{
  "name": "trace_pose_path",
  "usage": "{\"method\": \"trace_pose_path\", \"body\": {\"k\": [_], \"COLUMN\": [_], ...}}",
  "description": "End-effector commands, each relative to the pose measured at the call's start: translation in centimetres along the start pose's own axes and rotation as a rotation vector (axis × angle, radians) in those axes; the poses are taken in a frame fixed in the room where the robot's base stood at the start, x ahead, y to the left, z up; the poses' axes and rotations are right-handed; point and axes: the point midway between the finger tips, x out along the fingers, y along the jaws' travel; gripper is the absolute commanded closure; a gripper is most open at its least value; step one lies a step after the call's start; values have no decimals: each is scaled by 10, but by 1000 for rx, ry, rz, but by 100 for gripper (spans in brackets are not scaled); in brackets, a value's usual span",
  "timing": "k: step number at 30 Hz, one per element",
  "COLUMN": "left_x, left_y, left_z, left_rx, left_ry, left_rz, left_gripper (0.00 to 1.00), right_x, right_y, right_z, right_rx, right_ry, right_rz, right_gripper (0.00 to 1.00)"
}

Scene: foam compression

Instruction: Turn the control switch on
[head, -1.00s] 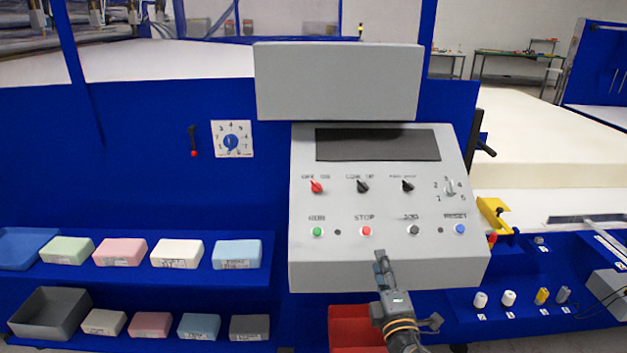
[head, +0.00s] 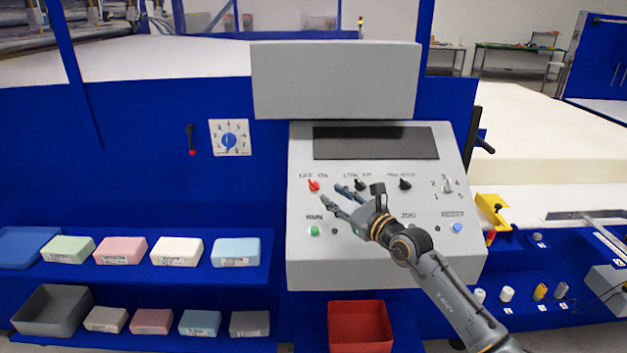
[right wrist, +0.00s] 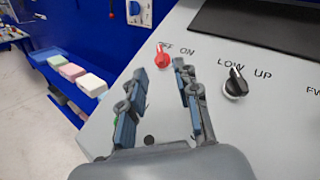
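The control switch, a red knob (head: 313,185) under the OFF ON label, is on the upper left of the grey control panel (head: 300,262). It also shows in the right wrist view (right wrist: 162,56), just beyond the fingertips and between their lines. Its pointer leans toward the OFF side. My right gripper (head: 333,193) is open and empty, in front of the panel, below and right of the red knob, apart from it. The fingers also show in the right wrist view (right wrist: 160,80). My left gripper is not in view.
A black LOW UP knob (right wrist: 236,83) is right of the fingers. Another black knob (head: 405,184) and a selector (head: 447,186) are farther right. A green RUN button (head: 314,231) lies below the red knob. A red bin (head: 360,328) stands below the panel.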

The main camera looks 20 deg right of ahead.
Motion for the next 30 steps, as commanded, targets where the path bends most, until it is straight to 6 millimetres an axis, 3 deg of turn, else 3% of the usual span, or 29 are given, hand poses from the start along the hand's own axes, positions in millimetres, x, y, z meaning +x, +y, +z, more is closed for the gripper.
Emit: {"method": "trace_pose_path", "body": {"k": [6, 13, 18, 28, 30], "left_x": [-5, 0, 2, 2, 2], "left_y": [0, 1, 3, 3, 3], "left_z": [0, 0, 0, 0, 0], "left_rx": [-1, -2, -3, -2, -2], "left_ry": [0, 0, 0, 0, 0], "left_rz": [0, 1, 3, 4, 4], "left_gripper": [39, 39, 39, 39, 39], "right_x": [44, 78, 89, 92, 92], "right_y": [0, 1, 1, 0, 1], "right_z": [2, -1, 0, 1, 1], "right_rx": [2, 2, 3, 3, 3], "right_ry": [-2, -2, -2, -2, -2], "right_rz": [0, 1, 0, 0, 0], "right_gripper": [68, 68, 68, 68, 81]}}
